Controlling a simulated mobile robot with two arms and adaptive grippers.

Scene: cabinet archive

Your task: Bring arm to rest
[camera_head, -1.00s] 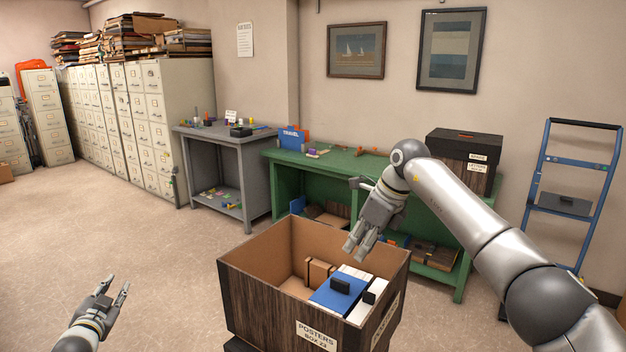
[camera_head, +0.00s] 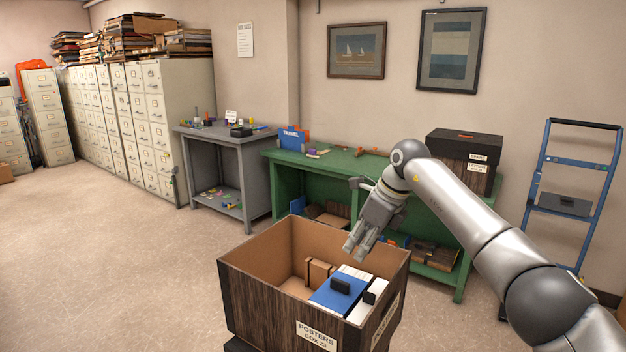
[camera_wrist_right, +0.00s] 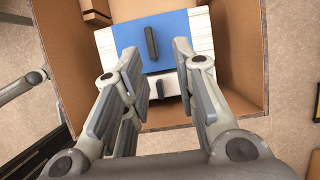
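My right arm (camera_head: 470,230) reaches in from the right in the head view. Its gripper (camera_head: 356,250) hangs above an open brown box labelled POSTERS (camera_head: 255,300). In the right wrist view the two fingers of the right gripper (camera_wrist_right: 156,60) are spread apart with nothing held between them. Below them lies a blue item with a black handle (camera_wrist_right: 165,30), inside the box, apart from the fingers. The blue item also shows in the head view (camera_head: 326,297). My left gripper is not in the head view.
A green workbench (camera_head: 350,168) with small items and a dark lidded box (camera_head: 452,165) stands behind. A grey table (camera_head: 225,140) and filing cabinets (camera_head: 160,120) are to the left. A blue ladder cart (camera_head: 575,165) stands at the right. The floor at left is clear.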

